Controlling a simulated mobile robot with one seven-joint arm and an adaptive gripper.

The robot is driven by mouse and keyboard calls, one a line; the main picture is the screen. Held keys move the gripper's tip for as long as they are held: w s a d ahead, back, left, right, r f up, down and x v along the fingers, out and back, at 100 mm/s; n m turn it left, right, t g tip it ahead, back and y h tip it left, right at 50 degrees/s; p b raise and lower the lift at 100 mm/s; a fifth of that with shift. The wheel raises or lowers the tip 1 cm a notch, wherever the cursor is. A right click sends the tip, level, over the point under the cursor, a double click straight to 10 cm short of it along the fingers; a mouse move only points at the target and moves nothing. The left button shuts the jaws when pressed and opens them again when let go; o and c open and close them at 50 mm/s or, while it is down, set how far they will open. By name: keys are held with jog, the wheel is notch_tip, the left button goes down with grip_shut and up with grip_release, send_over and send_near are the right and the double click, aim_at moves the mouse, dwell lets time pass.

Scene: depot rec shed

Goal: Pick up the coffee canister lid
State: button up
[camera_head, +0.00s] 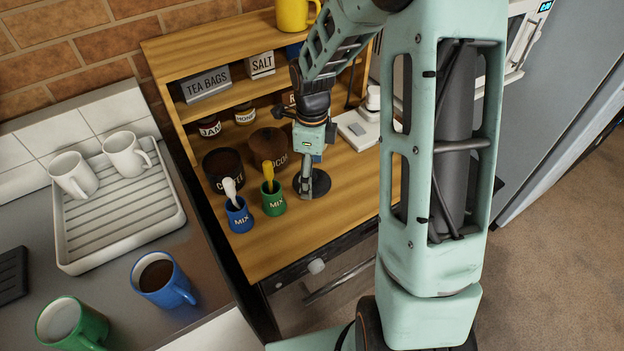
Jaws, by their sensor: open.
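A dark round lid (322,186) lies flat on the wooden counter, to the right of the mix cups. I take it to be the coffee canister lid; it bears no label that I can see. The coffee canister (222,184) stands to its left, with no lid on it and dark contents showing. My gripper (307,192) points down directly over the lid, its fingers low and hiding part of it. The gripper is open. I cannot tell whether the fingers touch the lid or its knob.
A blue mix cup (239,217) and a green mix cup (274,206) with spoons stand in front. A white scale-like device (357,131) is behind right. The counter's front right is clear.

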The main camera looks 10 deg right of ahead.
jog(key=shift+f, duration=0.25)
jog(key=c, duration=1.2)
jog(key=shift+s, duration=0.15)
jog(key=c, duration=0.5)
jog(key=shift+o, duration=0.2)
